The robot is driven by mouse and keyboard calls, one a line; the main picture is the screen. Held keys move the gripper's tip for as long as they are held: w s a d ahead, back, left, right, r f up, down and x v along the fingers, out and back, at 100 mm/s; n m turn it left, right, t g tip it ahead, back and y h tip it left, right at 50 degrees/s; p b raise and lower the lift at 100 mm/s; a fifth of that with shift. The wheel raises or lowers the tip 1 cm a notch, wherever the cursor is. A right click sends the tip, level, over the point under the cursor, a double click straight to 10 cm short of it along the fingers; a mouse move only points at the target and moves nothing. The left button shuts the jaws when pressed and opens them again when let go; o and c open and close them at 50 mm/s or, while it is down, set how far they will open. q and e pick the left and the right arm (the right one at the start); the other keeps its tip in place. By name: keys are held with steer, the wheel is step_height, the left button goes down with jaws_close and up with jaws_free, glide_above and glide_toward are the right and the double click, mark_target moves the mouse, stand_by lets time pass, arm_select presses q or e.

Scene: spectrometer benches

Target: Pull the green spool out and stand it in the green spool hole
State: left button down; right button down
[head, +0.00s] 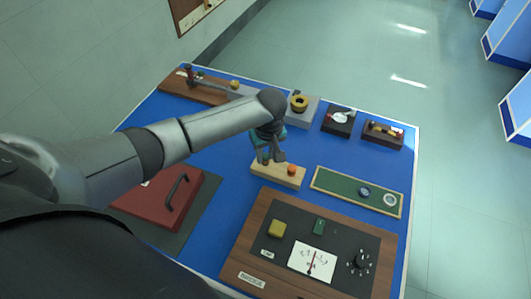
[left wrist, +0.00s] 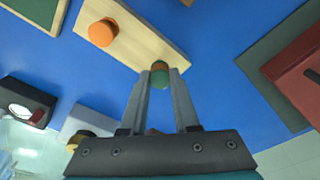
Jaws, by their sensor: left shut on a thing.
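My left gripper (head: 270,158) is over the left end of a pale wooden block (head: 262,174), reaching in from the left. In the left wrist view its two fingers (left wrist: 160,85) are shut on a small green spool (left wrist: 161,80), with a brownish part at its far end. The spool is at the edge of the wooden block (left wrist: 150,40); whether it is seated in the block or above it, I cannot tell. An orange spool (head: 292,170) stands at the block's right end and also shows in the left wrist view (left wrist: 102,33). No empty spool hole shows clearly. My right gripper is not in view.
A red box with a dark handle (head: 150,208) is at the left, and a meter panel (head: 245,245) is in front. A green board (head: 335,186) with two round pieces lies to the right. Several small stations line the back. Bare blue bench (head: 225,215) lies between.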

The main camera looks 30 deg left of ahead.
arm_select(q)
steer(key=shift+f, duration=0.45)
steer(key=c, duration=0.7)
jaws_free()
steer(key=o, duration=0.5)
steer(key=shift+o, duration=0.2)
step_height(320, 180, up, 15)
steer(key=s+d+p, duration=0.1)
steer(key=p, duration=0.2)
steer(key=shift+d+p, duration=0.25)
steer(key=shift+p, duration=0.1)
steer(key=shift+s, duration=0.15)
